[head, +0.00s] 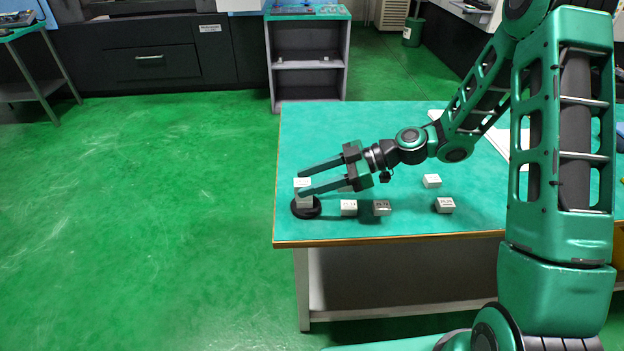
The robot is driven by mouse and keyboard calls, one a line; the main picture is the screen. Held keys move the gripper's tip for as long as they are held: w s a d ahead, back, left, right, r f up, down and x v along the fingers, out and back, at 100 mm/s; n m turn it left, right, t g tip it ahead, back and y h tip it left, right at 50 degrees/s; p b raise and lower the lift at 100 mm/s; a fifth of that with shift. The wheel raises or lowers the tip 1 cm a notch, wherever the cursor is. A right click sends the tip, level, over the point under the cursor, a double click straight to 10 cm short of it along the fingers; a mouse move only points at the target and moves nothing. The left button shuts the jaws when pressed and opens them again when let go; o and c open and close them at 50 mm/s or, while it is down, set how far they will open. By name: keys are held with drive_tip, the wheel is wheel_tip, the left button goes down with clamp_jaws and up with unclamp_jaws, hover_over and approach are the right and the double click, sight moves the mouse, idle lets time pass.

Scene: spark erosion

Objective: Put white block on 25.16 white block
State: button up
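My gripper (301,182) reaches left over the near left part of the green table. Its two fingers are wide apart, and the gap looks larger than a block. A white block (303,183) shows between the fingertips; I cannot tell whether either finger touches it. It appears stacked on another pale block (305,201), which stands on a round black base (307,212). Other small marked blocks stand nearby: a white one (348,205), a greyer one (382,206), and white ones to the right (432,180) and (445,204). Their markings are too small to read surely.
Another block (345,188) is partly hidden behind my gripper. The green table (390,226) has its front edge close below the blocks. White sheets (497,140) lie at the back right. The table's back left is clear. A grey shelf (308,75) stands behind.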

drive_tip(key=shift+d+r, duration=0.1)
drive_tip(key=v, duration=1.1)
drive_tip(key=shift+d+r, duration=0.15)
drive_tip(key=shift+d, duration=0.25)
drive_tip(key=shift+s, duration=0.1)
